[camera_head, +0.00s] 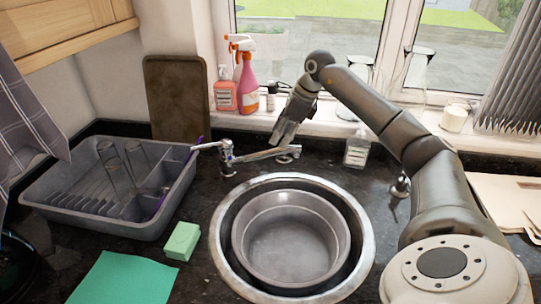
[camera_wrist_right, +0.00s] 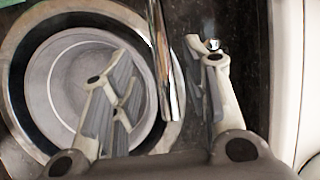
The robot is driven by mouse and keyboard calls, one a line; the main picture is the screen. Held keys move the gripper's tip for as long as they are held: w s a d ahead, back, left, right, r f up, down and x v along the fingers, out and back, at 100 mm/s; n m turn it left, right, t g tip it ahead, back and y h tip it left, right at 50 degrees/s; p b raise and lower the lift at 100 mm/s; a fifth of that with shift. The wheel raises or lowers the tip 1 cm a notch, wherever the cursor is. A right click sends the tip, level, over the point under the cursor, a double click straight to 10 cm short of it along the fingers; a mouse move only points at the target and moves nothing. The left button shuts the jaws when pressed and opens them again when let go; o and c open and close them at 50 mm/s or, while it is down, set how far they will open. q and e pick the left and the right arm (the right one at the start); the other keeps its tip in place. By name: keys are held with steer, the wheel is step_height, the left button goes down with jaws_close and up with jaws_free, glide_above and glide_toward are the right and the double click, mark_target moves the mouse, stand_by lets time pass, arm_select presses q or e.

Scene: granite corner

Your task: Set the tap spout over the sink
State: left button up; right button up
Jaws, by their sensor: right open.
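The chrome tap (camera_head: 227,157) stands behind the round steel sink (camera_head: 222,232). Its spout (camera_head: 262,154) points right, along the back of the sink and behind the rim, not over the bowl. In the right wrist view the spout (camera_wrist_right: 166,65) runs as a shiny bar between my fingers, beside the sink rim (camera_wrist_right: 22,40). My right gripper (camera_head: 283,135) is open, pointing down at the spout near its outer end; its fingers also show spread in the wrist view (camera_wrist_right: 162,95). I cannot tell if a finger touches the spout. My left gripper is not in view.
A round grey pan (camera_head: 290,240) sits in the sink. A grey dish rack (camera_head: 70,200) with glasses is left, near a green sponge (camera_head: 182,241) and cloth (camera_head: 124,280). Spray bottles (camera_head: 246,80) stand on the sill; a soap bottle (camera_head: 357,149) stands right of the spout.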

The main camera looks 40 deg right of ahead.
mark_target(272, 150)
steer(key=p+x, duration=0.1)
steer(key=x, duration=0.6)
steer(key=shift+w+f+p, duration=0.15)
steer(key=shift+f+p, duration=0.1)
steer(key=shift+p, duration=0.15)
steer(key=shift+x, duration=0.8)
steer(key=shift+c, duration=0.3)
steer(key=shift+r, duration=0.1)
jaws_close()
